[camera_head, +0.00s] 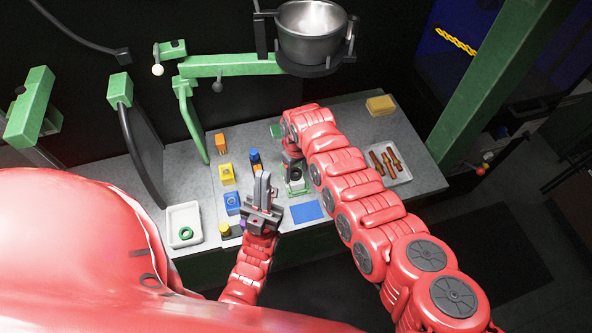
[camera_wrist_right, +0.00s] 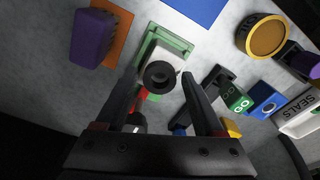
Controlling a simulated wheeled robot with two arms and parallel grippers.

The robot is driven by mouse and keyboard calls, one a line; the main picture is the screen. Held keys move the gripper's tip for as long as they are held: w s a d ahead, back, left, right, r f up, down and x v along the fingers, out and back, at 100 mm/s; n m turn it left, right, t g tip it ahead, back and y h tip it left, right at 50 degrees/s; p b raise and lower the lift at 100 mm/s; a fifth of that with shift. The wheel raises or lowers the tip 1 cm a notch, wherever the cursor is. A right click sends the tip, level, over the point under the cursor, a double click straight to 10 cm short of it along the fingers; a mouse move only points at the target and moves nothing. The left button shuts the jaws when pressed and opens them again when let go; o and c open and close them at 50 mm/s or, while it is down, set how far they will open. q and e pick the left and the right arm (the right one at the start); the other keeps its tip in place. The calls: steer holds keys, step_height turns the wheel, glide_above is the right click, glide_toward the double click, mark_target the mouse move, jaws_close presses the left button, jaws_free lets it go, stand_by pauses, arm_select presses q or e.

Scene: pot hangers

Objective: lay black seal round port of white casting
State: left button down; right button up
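The white casting (camera_wrist_right: 165,58) sits in a green fixture (camera_wrist_right: 172,38) on the bench; it also shows in the head view (camera_head: 295,183). A black ring-shaped seal (camera_wrist_right: 158,75) is at the casting's port, facing the right wrist camera. Whether it lies fully flat cannot be told. My right gripper (camera_wrist_right: 161,76) is over the casting, its fingers spread on either side of the seal, with a small gap visible on the right side. My left gripper (camera_head: 262,182) is left of the casting, pointing up, its fingers close together; whether they touch is unclear.
A white tray (camera_head: 172,216) holding a green ring (camera_head: 186,233) stands at left; its SEALS label shows in the right wrist view. Coloured blocks stand left of the casting, including a blue one (camera_head: 232,203). A blue mat (camera_head: 306,211) lies in front; a parts tray (camera_head: 402,176) is right.

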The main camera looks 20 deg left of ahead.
steer(key=shift+o, duration=0.4)
steer(key=shift+s+r, duration=0.1)
steer(key=shift+r+p, duration=0.5)
steer(key=shift+r, duration=0.1)
step_height(320, 180, up, 12)
steer(key=b, duration=0.3)
steer(key=shift+d+f, duration=0.15)
steer(key=shift+d, duration=0.1)
steer(key=shift+f, duration=0.1)
